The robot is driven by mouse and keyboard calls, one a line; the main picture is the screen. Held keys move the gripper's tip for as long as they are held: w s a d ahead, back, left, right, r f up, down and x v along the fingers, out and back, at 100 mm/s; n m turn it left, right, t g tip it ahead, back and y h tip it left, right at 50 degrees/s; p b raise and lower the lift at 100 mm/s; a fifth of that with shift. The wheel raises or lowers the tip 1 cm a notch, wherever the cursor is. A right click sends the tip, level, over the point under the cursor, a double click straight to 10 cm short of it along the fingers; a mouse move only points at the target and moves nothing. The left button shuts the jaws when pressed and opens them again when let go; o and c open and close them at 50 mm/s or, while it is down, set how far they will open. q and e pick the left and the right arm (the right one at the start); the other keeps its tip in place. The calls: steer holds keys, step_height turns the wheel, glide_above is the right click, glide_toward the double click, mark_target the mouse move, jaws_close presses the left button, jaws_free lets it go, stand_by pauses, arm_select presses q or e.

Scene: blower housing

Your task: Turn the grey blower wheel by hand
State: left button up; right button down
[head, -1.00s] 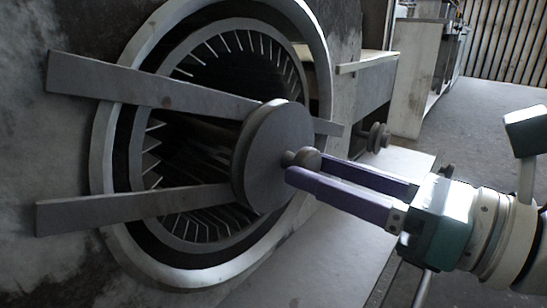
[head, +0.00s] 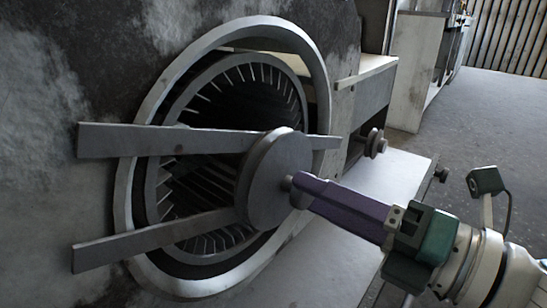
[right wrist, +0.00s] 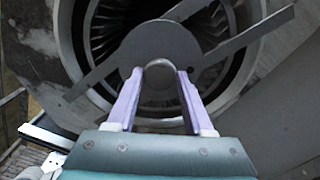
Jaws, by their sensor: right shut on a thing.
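The grey blower wheel (head: 240,73), a ring of thin vanes, sits inside the round opening of the housing. In front of its middle is a flat grey disc (head: 279,180) on long flat bars, with a small rounded knob (head: 287,183) at its centre. My right gripper (head: 299,188) is shut on the knob, its purple fingers pointing at the disc. In the right wrist view the fingers (right wrist: 159,76) stand on both sides of the knob (right wrist: 158,86), with the disc (right wrist: 158,42) behind. The near finger hides the far one in the head view. My left gripper is not in view.
A pale metal rim (head: 123,195) surrounds the opening. The flat bars (head: 150,140) cross it and stick out to the left. A small shaft with round discs (head: 375,143) stands right of the housing. Open floor (head: 480,130) lies at the right.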

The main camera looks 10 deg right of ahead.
steer(key=shift+m+p, duration=1.6)
steer(key=shift+m, duration=2)
steer(key=shift+c, duration=1.4)
jaws_free()
steer(key=p+v, duration=0.2)
steer(key=v, duration=0.8)
steer(key=shift+r, duration=0.1)
